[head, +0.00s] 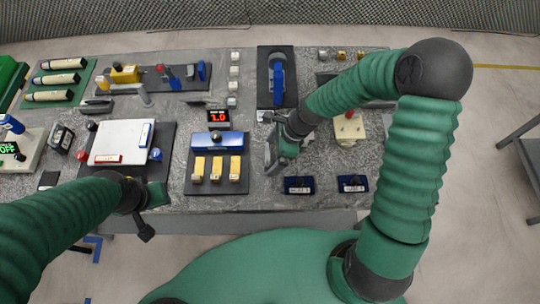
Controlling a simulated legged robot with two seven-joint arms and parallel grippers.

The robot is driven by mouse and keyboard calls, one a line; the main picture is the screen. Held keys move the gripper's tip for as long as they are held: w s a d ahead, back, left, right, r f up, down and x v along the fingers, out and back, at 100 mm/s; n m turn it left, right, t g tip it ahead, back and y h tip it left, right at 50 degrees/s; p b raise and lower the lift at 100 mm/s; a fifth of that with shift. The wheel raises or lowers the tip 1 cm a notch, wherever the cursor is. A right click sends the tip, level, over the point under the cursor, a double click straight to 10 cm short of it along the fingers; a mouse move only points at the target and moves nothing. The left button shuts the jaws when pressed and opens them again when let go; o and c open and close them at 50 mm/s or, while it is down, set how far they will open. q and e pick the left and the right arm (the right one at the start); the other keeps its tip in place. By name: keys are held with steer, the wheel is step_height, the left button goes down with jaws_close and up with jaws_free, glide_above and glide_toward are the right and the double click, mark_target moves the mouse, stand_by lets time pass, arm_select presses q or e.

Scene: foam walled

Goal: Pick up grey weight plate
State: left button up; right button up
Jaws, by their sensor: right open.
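I cannot pick out the grey weight plate for certain. A grey flat piece (325,79) lies at the back right, partly hidden by my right arm. Small pale grey pieces (267,116) sit just behind my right gripper. My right gripper (273,152) is open over the middle of the table, right of the blue block with yellow pieces; nothing shows clearly between its fingers. My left gripper (148,212) is at the table's front left edge; its fingers are too dark and small to read.
The speckled grey table (255,190) is crowded. A blue block with yellow pieces (217,142), a red-lit display (218,116), a white board (122,141), a black-based blue clamp (277,80) and two blue bins (299,185) stand on it. Bare table shows beside the bins.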

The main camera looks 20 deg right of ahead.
steer(key=shift+x, duration=0.8)
steer(key=shift+a+f, duration=0.15)
steer(key=shift+a, duration=0.3)
steer(key=shift+w+a, duration=0.1)
steer(key=shift+a, duration=0.2)
steer(key=shift+d, duration=0.1)
steer(key=c, duration=0.5)
steer(key=shift+d, duration=0.35)
steer(key=c, duration=0.7)
steer(key=shift+a, duration=0.2)
jaws_close()
arm_select(q)
steer(key=shift+a+f, duration=0.15)
steer(key=shift+a, duration=0.35)
